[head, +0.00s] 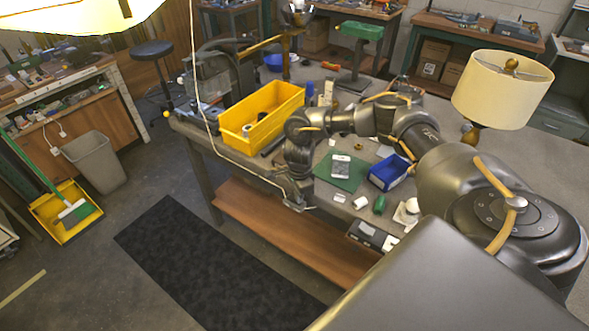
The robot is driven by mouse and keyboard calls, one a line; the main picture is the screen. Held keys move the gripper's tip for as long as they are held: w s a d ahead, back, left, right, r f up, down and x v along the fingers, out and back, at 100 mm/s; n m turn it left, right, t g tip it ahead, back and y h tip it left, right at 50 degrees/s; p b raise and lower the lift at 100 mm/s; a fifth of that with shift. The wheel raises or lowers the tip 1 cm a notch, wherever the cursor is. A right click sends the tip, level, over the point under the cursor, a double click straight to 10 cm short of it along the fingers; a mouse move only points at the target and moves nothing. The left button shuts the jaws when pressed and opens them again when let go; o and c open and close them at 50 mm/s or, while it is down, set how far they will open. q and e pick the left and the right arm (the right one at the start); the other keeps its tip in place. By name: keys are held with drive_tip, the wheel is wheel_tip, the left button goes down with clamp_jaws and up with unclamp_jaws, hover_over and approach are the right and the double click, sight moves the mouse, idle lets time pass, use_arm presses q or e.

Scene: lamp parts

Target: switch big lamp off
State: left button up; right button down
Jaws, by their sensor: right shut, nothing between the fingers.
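A large, bright, glowing lampshade (75,14) fills the top left corner; its base is out of frame. I take it for the big lamp. A thin pale cord (193,60) drops from the top edge and curves down toward my right gripper. My right gripper (299,206) is shut and empty at the front edge of the workbench; I cannot tell whether it touches the cord. A smaller lamp with a cream shade (500,92) stands at the right, partly hidden by my right arm. I see no switch clearly. My left gripper is out of view.
The workbench (225,150) holds a yellow bin (262,112), a blue bin (388,174), a green mat (340,178) and several small parts. A dark floor mat (205,262) lies in front. A grey waste bin (95,160) stands left. The floor between is clear.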

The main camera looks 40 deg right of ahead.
drive_tip(key=shift+f, duration=0.2)
drive_tip(key=shift+r, duration=0.2)
drive_tip(key=shift+r+p, duration=2.2)
drive_tip(key=shift+r, duration=1.2)
